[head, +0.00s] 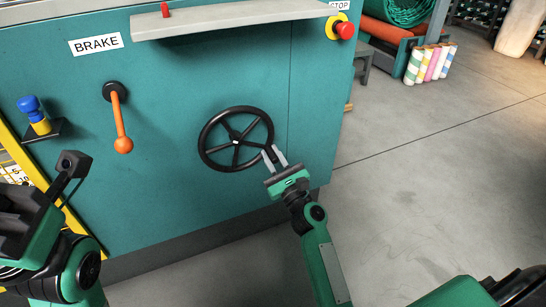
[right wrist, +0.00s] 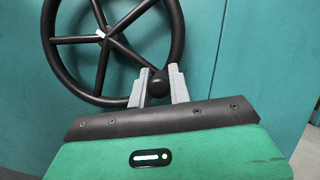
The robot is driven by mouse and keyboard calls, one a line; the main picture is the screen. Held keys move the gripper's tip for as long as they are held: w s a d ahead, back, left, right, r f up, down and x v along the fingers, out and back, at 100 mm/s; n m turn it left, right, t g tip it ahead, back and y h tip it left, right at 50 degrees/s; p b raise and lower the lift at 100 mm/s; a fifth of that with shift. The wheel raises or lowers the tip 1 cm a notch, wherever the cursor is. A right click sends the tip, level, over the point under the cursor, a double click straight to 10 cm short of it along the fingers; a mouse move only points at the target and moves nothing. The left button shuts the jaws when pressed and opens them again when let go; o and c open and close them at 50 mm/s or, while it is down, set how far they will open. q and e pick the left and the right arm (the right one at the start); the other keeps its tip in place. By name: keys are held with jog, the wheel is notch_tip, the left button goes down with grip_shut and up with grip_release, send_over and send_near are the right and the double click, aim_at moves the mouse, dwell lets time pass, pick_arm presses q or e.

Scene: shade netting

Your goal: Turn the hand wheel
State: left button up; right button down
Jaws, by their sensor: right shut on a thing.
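The black hand wheel (head: 203,148) is mounted on the front of the teal machine cabinet in the head view. It has several spokes and a hub with a small light mark. My right gripper (head: 273,156) is at the wheel's lower right rim. In the right wrist view the wheel (right wrist: 180,40) fills the upper left, and its dark round knob (right wrist: 158,84) sits between the two grey fingers of my right gripper (right wrist: 160,88), which is shut on it. My left arm shows at the lower left of the head view, but its fingertips do not show clearly.
An orange brake lever (head: 119,125) hangs left of the wheel under a BRAKE label (head: 96,44). A grey shelf (head: 230,20) juts out above. A red stop button (head: 345,30) is at the cabinet's upper right. Open floor (head: 430,170) lies to the right.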

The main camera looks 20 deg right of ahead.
jog(key=shift+f, duration=0.1)
jog(key=c, duration=1.3)
grip_release()
jog(key=v, duration=0.7)
jog(key=shift+s, duration=0.25)
jog(key=shift+d, duration=0.1)
